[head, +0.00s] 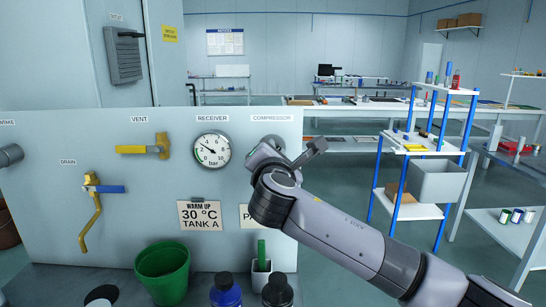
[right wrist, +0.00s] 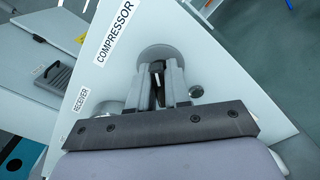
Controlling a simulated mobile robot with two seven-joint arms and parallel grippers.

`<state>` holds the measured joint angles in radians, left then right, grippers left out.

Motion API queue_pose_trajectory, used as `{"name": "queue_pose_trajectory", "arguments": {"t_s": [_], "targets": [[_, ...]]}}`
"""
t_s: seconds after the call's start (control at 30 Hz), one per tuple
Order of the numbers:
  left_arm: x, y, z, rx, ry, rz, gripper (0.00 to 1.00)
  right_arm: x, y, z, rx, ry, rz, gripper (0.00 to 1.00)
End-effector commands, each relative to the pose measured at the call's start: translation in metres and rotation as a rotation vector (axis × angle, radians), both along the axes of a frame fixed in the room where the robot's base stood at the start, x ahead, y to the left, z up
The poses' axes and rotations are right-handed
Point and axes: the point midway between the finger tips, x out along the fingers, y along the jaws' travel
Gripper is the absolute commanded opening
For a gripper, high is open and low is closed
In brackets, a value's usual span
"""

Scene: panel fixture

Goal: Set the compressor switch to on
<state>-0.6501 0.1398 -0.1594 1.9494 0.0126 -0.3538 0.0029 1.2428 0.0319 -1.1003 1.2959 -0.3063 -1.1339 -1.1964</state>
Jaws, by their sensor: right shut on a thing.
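The compressor switch (right wrist: 153,52) is a round grey part on the pale panel, under the COMPRESSOR label (right wrist: 114,32). In the head view only a bit of its rim (head: 273,138) shows behind my right gripper (head: 270,155). In the right wrist view, my right gripper's fingers (right wrist: 158,72) are shut on the switch's dark knob, which is mostly hidden between them. I cannot tell which position the switch points to, and no on mark is visible. My left gripper is not in view.
The panel (head: 100,220) also holds a RECEIVER gauge (head: 212,149), a yellow VENT handle (head: 145,149) and a DRAIN valve (head: 104,189). A green bucket (head: 163,273) and bottles (head: 226,292) stand in front. A small round stud (right wrist: 196,91) sits right of the switch.

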Motion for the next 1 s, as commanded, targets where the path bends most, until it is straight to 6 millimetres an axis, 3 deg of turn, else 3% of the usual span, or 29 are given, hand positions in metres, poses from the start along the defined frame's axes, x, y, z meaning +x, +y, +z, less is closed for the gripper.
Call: {"name": "queue_pose_trajectory", "arguments": {"t_s": [0.6, 1.0], "targets": [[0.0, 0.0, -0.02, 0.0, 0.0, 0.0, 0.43, 0.0, -0.001, -0.004, 0.571, 0.001, -0.002, 0.0], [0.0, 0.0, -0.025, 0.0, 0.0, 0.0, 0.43, 0.0, -0.002, -0.004, 0.8, 0.0, -0.003, 0.0]]}}
